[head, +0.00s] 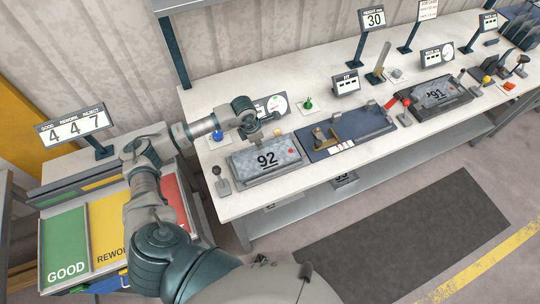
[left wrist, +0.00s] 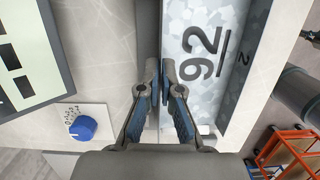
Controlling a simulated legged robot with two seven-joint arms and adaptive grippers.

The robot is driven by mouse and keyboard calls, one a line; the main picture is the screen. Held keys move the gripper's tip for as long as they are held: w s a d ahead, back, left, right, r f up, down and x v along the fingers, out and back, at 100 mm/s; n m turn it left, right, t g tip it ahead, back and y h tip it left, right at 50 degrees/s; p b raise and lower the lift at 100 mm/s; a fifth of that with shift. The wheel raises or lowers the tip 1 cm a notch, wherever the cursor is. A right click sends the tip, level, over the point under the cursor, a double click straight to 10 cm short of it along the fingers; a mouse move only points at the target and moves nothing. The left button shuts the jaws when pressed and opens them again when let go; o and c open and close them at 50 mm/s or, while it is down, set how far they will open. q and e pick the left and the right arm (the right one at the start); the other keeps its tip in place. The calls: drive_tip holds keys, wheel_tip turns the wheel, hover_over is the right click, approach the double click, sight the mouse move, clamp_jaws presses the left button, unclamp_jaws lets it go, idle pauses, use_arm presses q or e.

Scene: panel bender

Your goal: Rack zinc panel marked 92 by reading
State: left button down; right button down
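The zinc panel marked 92 (head: 267,160) lies flat in a grey fixture at the left end of the bench. Its 92 face also shows in the left wrist view (left wrist: 205,25). My left gripper (head: 258,138) is at the panel's back edge. In the left wrist view its fingertips (left wrist: 160,70) are close together, right at the panel's long edge. Whether they pinch that edge is hard to see. A rack with green, yellow and red bins (head: 65,245) stands at left; GOOD and part of REWORK can be read. My right gripper is not in view.
A counter sign reading 4 4 7 (head: 75,127) stands behind the bins. A blue fixture (head: 345,133) sits right of the panel, then a panel marked 91 (head: 437,93). A lever (head: 221,180) stands left of the panel. A dark mat (head: 410,235) covers the floor in front.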

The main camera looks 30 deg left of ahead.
use_arm(q)
drive_tip(key=r, duration=0.1)
drive_tip(key=r+p, duration=0.1)
drive_tip(key=shift+s+d+r, duration=0.15)
drive_tip(key=shift+s+r, duration=0.05)
drive_tip(key=shift+r, duration=0.1)
drive_tip(key=shift+d+r, duration=0.1)
drive_tip(key=shift+r, duration=0.4)
drive_tip(key=shift+w+a+r+p, duration=0.1)
drive_tip(key=shift+a+r+p, duration=0.05)
drive_tip(key=shift+r+p, duration=0.45)
drive_tip(key=shift+w+a+r+p, duration=0.15)
drive_tip(key=shift+r+p, duration=0.25)
drive_tip(key=shift+r, duration=0.3)
drive_tip(key=shift+s+r, duration=0.1)
drive_tip(key=shift+d, duration=0.15)
